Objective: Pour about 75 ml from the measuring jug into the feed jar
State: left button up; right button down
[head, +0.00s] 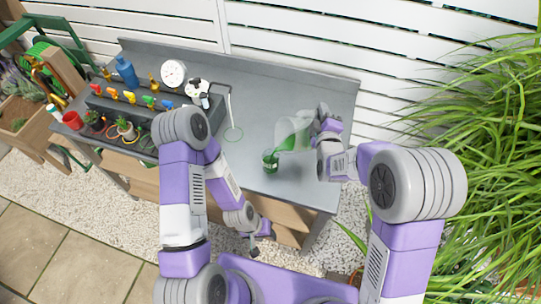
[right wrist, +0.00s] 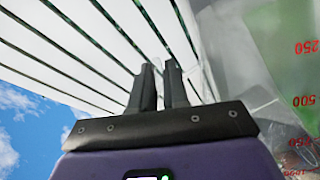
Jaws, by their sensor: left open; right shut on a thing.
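The clear measuring jug (head: 291,134) is tilted to the left over the grey bench, with green liquid in its lower part. Its wall with red marks and green liquid also shows at the right of the right wrist view (right wrist: 284,60). My right gripper (head: 322,122) is shut on the jug at its right side; the grip itself is hard to see. The feed jar (head: 270,162), small with green in it, stands upright just below and left of the jug's low side. I cannot make out a falling stream. My left gripper (head: 257,245) is open and empty, in front of the bench.
Tall grass (head: 480,110) stands at the right.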

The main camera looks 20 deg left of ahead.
jog(key=f+b, duration=0.1)
jog(key=w+d+f+m+b, duration=0.1)
jog(key=f, duration=0.1)
jog(key=d+f+m+b, duration=0.1)
jog(key=shift+w+d+f+g, duration=0.25)
jog(key=shift+w+f+g, duration=0.05)
jog(key=shift+f+g, duration=0.1)
jog(key=shift+w+d+m+y, duration=0.1)
jog(key=shift+w+m+y, duration=0.1)
jog(key=shift+m+y, duration=0.15)
jog(key=shift+r+g, duration=0.15)
jog(key=shift+g, duration=0.15)
pick_arm(q)
notch_tip(320, 180, down, 5)
jog(key=shift+r+b, duration=0.1)
jog(key=shift+b, duration=0.2)
pick_arm(e)
jog(key=shift+d+m, duration=0.1)
jog(key=shift+m, duration=0.25)
